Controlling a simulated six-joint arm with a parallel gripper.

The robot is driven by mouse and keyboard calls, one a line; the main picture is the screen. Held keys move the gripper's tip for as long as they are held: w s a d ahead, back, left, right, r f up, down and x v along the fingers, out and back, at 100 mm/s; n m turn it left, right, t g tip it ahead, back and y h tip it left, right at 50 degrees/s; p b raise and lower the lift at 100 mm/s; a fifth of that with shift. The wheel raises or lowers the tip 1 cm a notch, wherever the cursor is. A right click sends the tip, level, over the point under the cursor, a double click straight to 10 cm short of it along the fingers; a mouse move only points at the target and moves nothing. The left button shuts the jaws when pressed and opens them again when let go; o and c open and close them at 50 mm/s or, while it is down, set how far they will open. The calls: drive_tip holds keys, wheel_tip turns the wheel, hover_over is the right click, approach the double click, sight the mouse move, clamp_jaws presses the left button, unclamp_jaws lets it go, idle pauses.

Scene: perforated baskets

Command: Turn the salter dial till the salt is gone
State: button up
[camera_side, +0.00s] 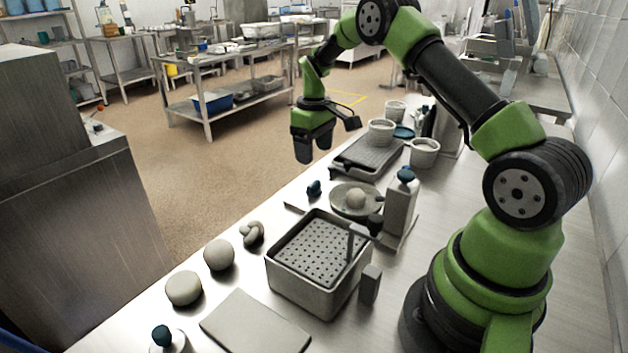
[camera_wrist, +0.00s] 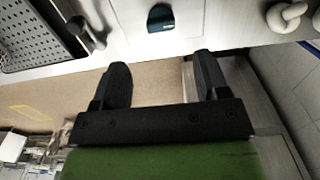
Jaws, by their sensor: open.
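I cannot tell for sure which part is the salter dial. A small dark blue knob (camera_side: 315,188) sits at the counter's aisle-side edge; it also shows in the wrist view (camera_wrist: 160,18), at top centre. A pale bottle-like holder (camera_side: 400,208) with a blue cap stands behind the basket. No salt can be made out. My gripper (camera_side: 314,150) hangs above and beyond the knob, near the counter's edge. In the wrist view its two fingers (camera_wrist: 162,68) are spread apart with nothing between them, and the knob lies beyond their tips.
A perforated basket (camera_side: 275,275) with a lever stands mid-counter. A flat perforated tray (camera_side: 368,155) is farther back, beside several tubs. A round dish (camera_side: 340,206) holds a pale ball. A knotted grey piece (camera_side: 252,233), two rounded lumps and a flat slab (camera_side: 255,325) lie nearer.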

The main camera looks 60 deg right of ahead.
sight(314, 183)
wheel_tip(314, 183, down, 9)
drive_tip(key=shift+r, duration=0.2)
drive_tip(key=c, duration=0.9)
